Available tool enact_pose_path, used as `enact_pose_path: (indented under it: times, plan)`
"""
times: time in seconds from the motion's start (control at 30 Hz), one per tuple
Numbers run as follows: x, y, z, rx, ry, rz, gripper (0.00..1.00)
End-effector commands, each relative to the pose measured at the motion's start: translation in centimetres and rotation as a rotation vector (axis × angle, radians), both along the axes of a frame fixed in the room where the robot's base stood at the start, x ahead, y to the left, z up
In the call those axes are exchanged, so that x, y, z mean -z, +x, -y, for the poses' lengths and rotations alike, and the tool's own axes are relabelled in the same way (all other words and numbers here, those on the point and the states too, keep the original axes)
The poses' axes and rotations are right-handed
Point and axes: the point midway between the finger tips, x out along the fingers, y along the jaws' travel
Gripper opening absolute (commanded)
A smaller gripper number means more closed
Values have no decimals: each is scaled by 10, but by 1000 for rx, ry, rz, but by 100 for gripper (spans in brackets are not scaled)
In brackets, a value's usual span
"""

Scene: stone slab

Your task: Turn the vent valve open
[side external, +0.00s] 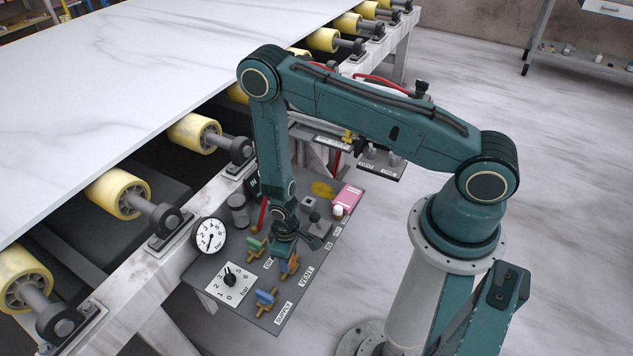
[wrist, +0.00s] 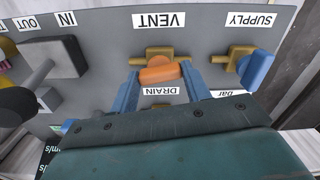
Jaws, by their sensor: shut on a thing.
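The vent valve has an orange handle (wrist: 158,74) on a brass body (wrist: 159,53), below the VENT label (wrist: 158,20) in the wrist view. My gripper (wrist: 160,84) has its two blue-grey fingers on either side of the orange handle and is shut on it. In the side view the orange handle (side external: 291,265) shows just beside my gripper (side external: 287,250), which reaches down to the grey panel (side external: 222,268). The fingertips are partly hidden there by the wrist.
A blue supply valve (side external: 265,298) and a green-handled valve (side external: 257,246) stand close by. The panel also carries a pressure gauge (side external: 209,236), a dial (side external: 230,278) and a pink box (side external: 348,196). The roller conveyor with its slab (side external: 110,75) runs behind.

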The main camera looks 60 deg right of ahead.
Motion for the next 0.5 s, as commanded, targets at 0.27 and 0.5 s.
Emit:
enact_pose_path:
  times: [0.27,0.5]
  plan:
    - [1,0,0,159,0,0,24]
    - [1,0,0,209,0,0,24]
